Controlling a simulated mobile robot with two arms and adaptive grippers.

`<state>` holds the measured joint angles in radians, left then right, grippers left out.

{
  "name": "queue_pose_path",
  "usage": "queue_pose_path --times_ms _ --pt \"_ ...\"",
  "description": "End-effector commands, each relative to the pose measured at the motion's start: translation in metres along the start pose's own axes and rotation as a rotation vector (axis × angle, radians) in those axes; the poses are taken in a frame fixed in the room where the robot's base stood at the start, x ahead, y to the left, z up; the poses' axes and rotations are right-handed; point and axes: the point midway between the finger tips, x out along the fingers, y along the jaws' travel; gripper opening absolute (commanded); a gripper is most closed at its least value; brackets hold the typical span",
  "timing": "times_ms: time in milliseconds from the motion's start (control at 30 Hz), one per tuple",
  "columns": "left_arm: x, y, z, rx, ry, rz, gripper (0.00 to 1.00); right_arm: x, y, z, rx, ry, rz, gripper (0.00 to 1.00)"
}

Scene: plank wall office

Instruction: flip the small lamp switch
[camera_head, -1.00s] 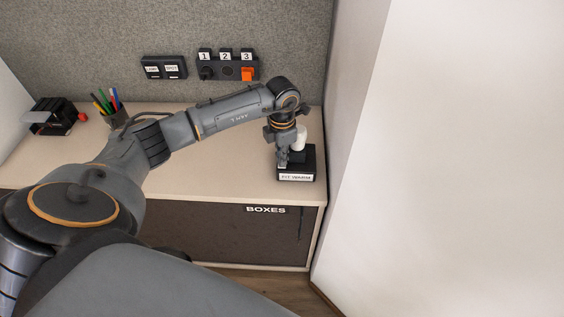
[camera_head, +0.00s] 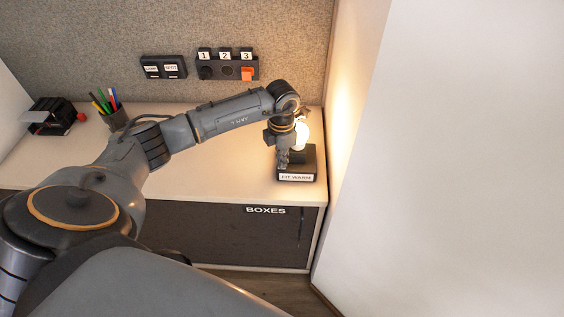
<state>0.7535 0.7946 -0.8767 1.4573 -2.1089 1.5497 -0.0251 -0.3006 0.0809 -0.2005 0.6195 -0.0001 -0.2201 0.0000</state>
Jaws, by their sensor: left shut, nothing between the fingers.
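A small lamp with a white bulb (camera_head: 301,136) stands on a dark box-shaped base (camera_head: 310,163) near the right end of the counter. The base has a white front label that seems to read "FIT WARM". The bulb glows warm and lights the wall corner beside it. My left gripper (camera_head: 283,164) points down, shut and empty, at the left side of the base in front of the bulb. I cannot tell whether its tips touch the base. Any switch on the base is hidden behind the gripper. My right gripper is not in view.
A dark two-switch plate (camera_head: 164,67) and a panel numbered 1 to 3 (camera_head: 228,68) hang on the grey back wall. A pen cup (camera_head: 116,119) and a black device (camera_head: 50,116) stand at the left. A white side wall (camera_head: 440,160) closes the right. The counter's front middle (camera_head: 225,180) is clear.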

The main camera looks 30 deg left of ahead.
Motion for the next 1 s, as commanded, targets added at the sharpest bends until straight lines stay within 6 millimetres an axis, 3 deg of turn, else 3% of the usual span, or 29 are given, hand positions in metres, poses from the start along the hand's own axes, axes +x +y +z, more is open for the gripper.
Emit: queue_pose_path --times_ms 233,1000 --pt "-0.006 0.000 0.000 0.000 0.000 0.000 0.00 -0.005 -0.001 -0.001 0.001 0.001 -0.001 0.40" --pt "-0.068 0.000 0.000 0.001 0.001 0.001 0.00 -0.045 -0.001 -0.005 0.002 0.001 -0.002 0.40"
